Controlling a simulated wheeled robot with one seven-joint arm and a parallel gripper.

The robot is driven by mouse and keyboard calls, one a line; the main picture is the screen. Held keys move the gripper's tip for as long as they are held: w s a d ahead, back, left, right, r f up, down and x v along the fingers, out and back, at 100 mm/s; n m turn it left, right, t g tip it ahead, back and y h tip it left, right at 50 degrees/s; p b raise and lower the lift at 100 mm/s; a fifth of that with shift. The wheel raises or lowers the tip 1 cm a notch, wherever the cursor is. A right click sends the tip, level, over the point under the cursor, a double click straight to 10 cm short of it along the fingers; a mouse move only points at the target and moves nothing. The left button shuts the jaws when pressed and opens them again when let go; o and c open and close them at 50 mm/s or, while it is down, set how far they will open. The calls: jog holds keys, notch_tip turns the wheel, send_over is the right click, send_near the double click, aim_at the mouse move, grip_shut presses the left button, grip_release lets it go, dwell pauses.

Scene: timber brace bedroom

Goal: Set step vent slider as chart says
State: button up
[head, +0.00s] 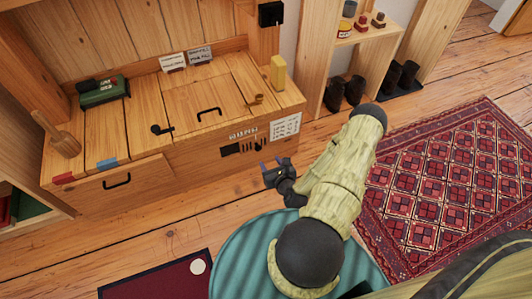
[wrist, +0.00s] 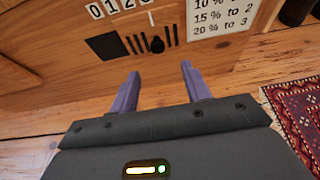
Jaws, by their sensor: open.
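The step vent (head: 243,148) is in the front face of the wooden step, with dark slots and a dark plate (wrist: 103,45) at its left. Above is a number strip (wrist: 118,9), cut off by the frame top; 0, 1 and 2 show, and I cannot read the knob's setting. The white chart (wrist: 222,17) is right of the vent; "15 % to 2" and "20 % to 3" are legible. My gripper (head: 273,163) is open and empty, apart from the vent, its fingers (wrist: 158,82) pointing towards it.
Boots (head: 345,91) stand under a shelf. A patterned rug (head: 445,175) lies at right.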

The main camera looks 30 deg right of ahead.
jog(key=p+v, duration=0.1)
jog(key=v, duration=0.5)
jog(key=shift+p, duration=0.4)
